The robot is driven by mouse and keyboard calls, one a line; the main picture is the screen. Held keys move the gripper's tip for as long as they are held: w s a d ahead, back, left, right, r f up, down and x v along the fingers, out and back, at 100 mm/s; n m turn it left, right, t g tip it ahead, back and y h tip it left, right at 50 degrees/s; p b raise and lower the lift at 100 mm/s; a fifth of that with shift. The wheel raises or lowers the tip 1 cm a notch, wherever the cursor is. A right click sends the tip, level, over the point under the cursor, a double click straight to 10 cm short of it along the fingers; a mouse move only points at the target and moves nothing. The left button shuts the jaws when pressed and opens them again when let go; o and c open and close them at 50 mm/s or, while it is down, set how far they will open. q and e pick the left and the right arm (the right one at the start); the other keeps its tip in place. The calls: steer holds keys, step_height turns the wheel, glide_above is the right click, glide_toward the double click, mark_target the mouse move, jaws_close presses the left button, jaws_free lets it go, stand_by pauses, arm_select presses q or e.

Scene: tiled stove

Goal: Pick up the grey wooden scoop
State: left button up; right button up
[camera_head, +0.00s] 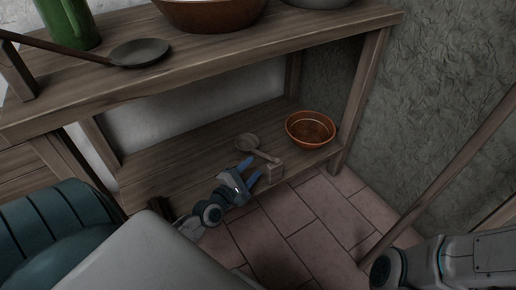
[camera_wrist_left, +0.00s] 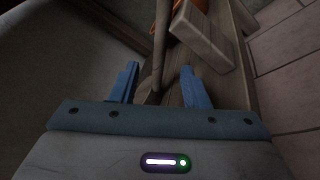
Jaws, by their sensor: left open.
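The grey wooden scoop (camera_head: 247,143) lies on the lower shelf of the wooden stand, its handle pointing toward the front edge at the right. My left gripper (camera_head: 251,170) is open at the shelf's front, its blue fingers pointing toward the scoop's handle. In the left wrist view a long thin handle (camera_wrist_left: 159,45) shows between the two open fingers (camera_wrist_left: 160,86), with a gap to each. I cannot tell whether any finger touches it. My right gripper is out of view; only part of my right arm shows at the lower right.
An orange-brown bowl (camera_head: 311,130) sits to the right on the lower shelf (camera_head: 160,165). A dark ladle (camera_head: 139,53) lies on the upper shelf.

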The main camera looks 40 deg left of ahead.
mark_target(264, 155)
arm_select(q)
steer(key=w+b, duration=0.1)
steer(key=w, duration=0.7)
steer(key=shift+w+a+f, duration=0.1)
steer(key=shift+f, duration=0.05)
jaws_close()
